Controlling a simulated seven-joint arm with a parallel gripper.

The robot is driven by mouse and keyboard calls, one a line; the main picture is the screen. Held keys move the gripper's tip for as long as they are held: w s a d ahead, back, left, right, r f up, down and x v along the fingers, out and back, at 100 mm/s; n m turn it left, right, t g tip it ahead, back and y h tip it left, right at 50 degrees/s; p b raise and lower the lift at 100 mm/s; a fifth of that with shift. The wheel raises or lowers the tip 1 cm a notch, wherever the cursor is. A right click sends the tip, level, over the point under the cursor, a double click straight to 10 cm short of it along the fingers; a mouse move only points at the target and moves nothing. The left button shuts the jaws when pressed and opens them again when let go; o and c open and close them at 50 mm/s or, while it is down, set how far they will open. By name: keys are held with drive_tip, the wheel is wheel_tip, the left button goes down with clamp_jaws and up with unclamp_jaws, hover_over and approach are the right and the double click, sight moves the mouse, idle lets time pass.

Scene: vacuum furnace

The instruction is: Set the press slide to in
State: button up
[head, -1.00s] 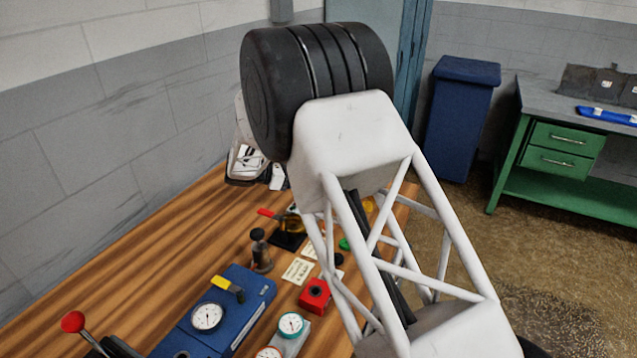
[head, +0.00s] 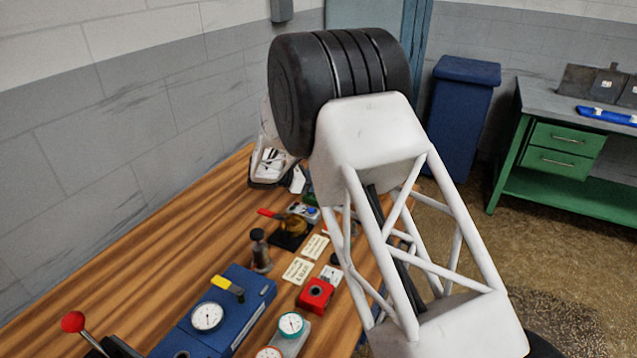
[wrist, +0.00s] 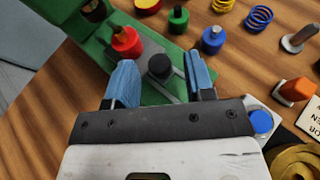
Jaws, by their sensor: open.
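In the wrist view, a black round knob (wrist: 160,67) stands on a grey strip (wrist: 152,93) on a green base (wrist: 88,52). I take this to be the press slide, but no label shows. My gripper (wrist: 160,62) is open, with its two blue-padded fingers on either side of the knob. Whether either finger touches it I cannot tell. The near end of the strip is hidden by the gripper body. In the head view my arm hides the slide and the fingertips.
A red knob (wrist: 126,41) stands close to the left finger. Blue (wrist: 213,39) and green (wrist: 178,19) knobs, springs and an orange block (wrist: 296,90) lie beyond. In the head view, a blue gauge box (head: 217,312) and red block (head: 315,294) stand on the wooden bench.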

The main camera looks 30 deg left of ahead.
drive_tip(key=shift+w+d+f, duration=0.2)
drive_tip(key=shift+w+d, duration=0.2)
drive_tip(key=shift+c, duration=0.3)
clamp_jaws()
